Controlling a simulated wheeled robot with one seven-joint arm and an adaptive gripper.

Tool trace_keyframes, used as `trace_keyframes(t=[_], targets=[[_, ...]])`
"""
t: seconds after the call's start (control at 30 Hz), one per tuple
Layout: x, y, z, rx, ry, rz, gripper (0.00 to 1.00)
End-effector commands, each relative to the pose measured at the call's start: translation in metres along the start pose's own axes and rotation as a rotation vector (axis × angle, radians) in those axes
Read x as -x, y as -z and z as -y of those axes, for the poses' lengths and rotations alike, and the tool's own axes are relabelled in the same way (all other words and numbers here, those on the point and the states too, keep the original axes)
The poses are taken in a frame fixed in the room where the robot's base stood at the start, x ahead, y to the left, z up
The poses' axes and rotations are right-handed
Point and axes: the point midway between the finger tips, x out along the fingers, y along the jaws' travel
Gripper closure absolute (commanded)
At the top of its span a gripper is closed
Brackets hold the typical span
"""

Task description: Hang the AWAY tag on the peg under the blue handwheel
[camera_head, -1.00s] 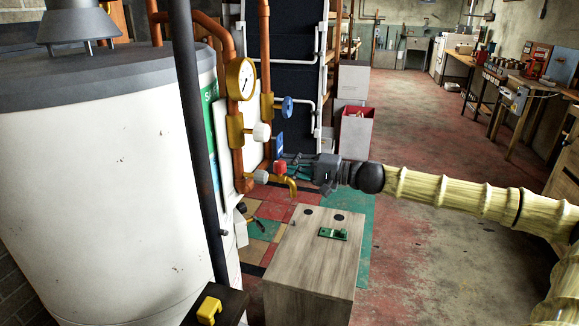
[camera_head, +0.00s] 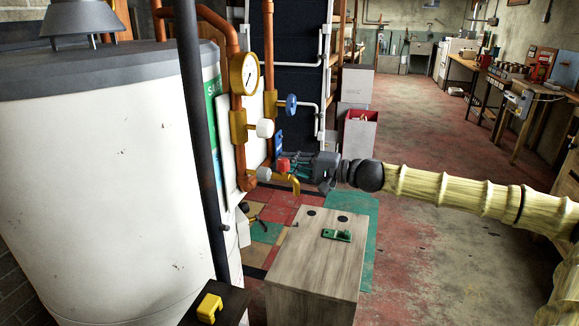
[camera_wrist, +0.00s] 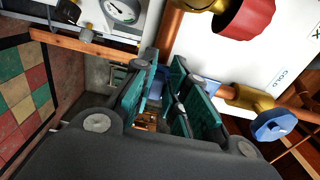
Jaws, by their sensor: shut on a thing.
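My gripper (camera_head: 292,163) is shut on a blue tag (camera_head: 278,144), held beside the copper pipes; its lettering is not readable. In the wrist view, my teal-padded fingers (camera_wrist: 170,88) enclose a blue piece of the tag (camera_wrist: 155,90). The blue handwheel (camera_head: 291,104) is above my gripper on the far pipe. It shows in the wrist view at lower right (camera_wrist: 273,125), apart from the fingers. I cannot make out the peg under it, nor whether the tag touches anything.
A red handwheel (camera_head: 283,164) is close to my fingers. A white handwheel (camera_head: 265,128), a gauge (camera_head: 244,73) and a black post (camera_head: 200,150) stand nearer. Below is a wooden box (camera_head: 315,255) with a green piece (camera_head: 336,235) on top.

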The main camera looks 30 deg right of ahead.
Motion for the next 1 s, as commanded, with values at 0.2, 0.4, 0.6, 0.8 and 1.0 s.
trace_keyframes(t=[0.2,0.4,0.6,0.8,1.0], targets=[[-0.0033,-0.0005,-0.0014,0.0,0.0,0.001,1.0],[-0.0041,-0.0004,-0.0001,-0.001,0.0,0.001,0.63],[-0.0037,-0.0001,0.0,0.0,0.0,0.0,0.6],[-0.0028,0.0001,0.0001,0.001,0.001,0.0,0.6],[0.0037,0.0004,0.0007,0.001,0.003,0.0,0.6]])
